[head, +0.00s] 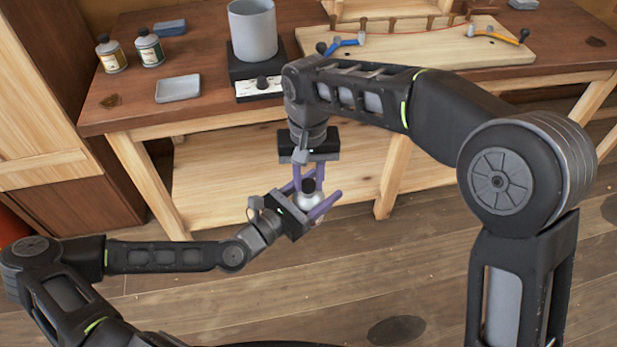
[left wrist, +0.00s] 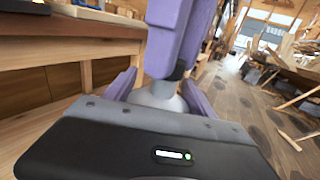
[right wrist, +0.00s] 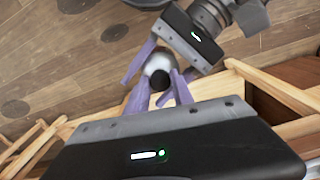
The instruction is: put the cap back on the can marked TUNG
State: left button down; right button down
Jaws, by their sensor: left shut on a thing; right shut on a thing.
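My left gripper (head: 311,199) is shut on a pale grey can (head: 307,201), held upright or nearly so in front of the bench. My right gripper (head: 309,183) points down from above and is shut on a small black cap (head: 308,186). The cap is right at the top of the can; whether it is seated or just above cannot be told. In the left wrist view the can (left wrist: 158,97) shows below the purple fingers. In the right wrist view the can (right wrist: 158,64) and the black cap (right wrist: 159,80) overlap. No lettering on the can is visible.
A wooden board (head: 430,50) holds clamps. The bench's front edge and lower shelf lie behind my grippers.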

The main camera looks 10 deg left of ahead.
jog(key=shift+f, duration=0.55)
